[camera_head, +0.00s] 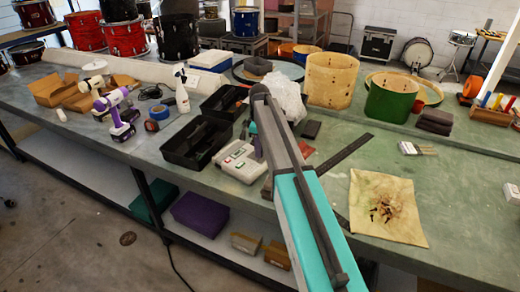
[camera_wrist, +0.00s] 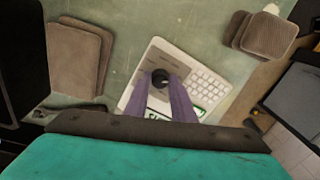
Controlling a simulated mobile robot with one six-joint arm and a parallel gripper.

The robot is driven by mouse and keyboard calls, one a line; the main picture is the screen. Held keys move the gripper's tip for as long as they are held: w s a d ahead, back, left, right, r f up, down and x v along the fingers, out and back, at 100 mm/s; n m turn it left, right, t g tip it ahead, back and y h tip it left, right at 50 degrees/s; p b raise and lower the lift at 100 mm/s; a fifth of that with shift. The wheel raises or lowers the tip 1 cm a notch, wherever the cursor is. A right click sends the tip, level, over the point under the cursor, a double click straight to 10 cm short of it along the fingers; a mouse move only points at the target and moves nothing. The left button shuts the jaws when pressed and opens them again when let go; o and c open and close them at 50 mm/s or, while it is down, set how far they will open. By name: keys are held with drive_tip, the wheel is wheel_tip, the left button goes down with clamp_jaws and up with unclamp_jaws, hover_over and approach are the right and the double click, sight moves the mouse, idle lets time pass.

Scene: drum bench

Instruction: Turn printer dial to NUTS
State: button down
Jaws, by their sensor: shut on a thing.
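In the head view the fingertips are hidden.
A black open tray (camera_head: 196,143) stands just left of the printer. A clear plastic bag (camera_head: 287,97) is behind my arm. A dark ruler (camera_head: 343,154) and a yellow cloth with shavings (camera_head: 400,225) lie to the right. Brown pads (camera_wrist: 78,60) lie beside the printer in the wrist view.

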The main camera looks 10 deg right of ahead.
drive_tip(key=c, duration=1.5)
unclamp_jaws()
drive_tip(key=shift+r, duration=0.1)
wheel_tip(320, 180, up, 14)
drive_tip(key=b, duration=0.3)
drive_tip(key=shift+f, duration=0.2)
